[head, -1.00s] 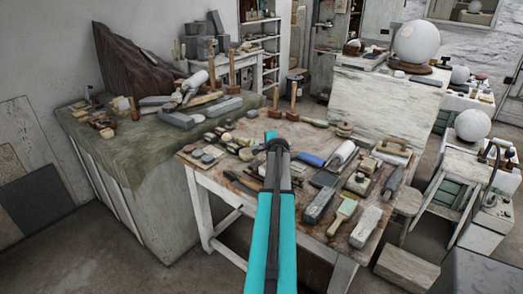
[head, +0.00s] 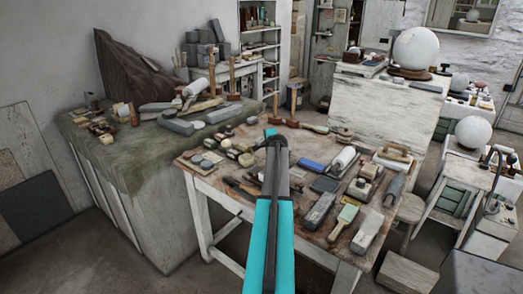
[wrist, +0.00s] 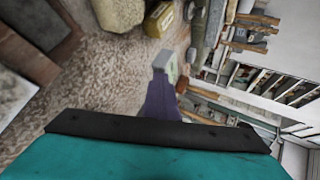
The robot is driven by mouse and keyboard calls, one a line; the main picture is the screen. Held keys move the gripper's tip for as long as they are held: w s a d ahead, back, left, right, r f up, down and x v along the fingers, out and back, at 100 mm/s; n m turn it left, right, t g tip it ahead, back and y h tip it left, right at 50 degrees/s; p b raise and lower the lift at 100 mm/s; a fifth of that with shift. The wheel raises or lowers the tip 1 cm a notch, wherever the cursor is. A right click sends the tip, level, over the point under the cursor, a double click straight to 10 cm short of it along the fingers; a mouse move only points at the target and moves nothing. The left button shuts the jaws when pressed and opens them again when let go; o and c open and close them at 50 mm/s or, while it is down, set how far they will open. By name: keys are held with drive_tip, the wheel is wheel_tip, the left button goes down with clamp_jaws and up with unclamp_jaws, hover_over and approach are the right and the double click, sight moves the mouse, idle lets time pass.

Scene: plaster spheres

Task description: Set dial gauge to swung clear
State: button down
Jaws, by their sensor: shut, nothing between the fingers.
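My gripper (head: 271,134) is at the end of my teal arm, over the wooden workbench in the head view. It is seen from behind and small there. In the wrist view my gripper (wrist: 163,65) shows as a narrow purple-grey shape with a pale tip, its fingers together and nothing held. I cannot make out a dial gauge for sure in either view. A large white plaster sphere (head: 416,48) sits on a dark round base on a white block, apart from my gripper. A smaller white sphere (head: 473,132) stands at the right.
The workbench (head: 222,192) is crowded with brushes, blocks and mallets. A green-covered bench (head: 140,150) with a dark rock stands left. A white block (head: 385,108) stands behind the workbench. A stool (head: 409,208) and a box (head: 407,272) are at the right. Bare floor shows at lower left.

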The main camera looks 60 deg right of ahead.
drive_tip(key=shift+w+a, duration=0.1)
drive_tip(key=shift+w, duration=0.2)
drive_tip(key=shift+a, duration=0.1)
drive_tip(key=w+a+r+b, duration=0.1)
drive_tip(key=a+r, duration=0.4)
drive_tip(key=a, duration=0.7)
drive_tip(key=shift+b, duration=0.5)
drive_tip(key=shift+w, duration=0.2)
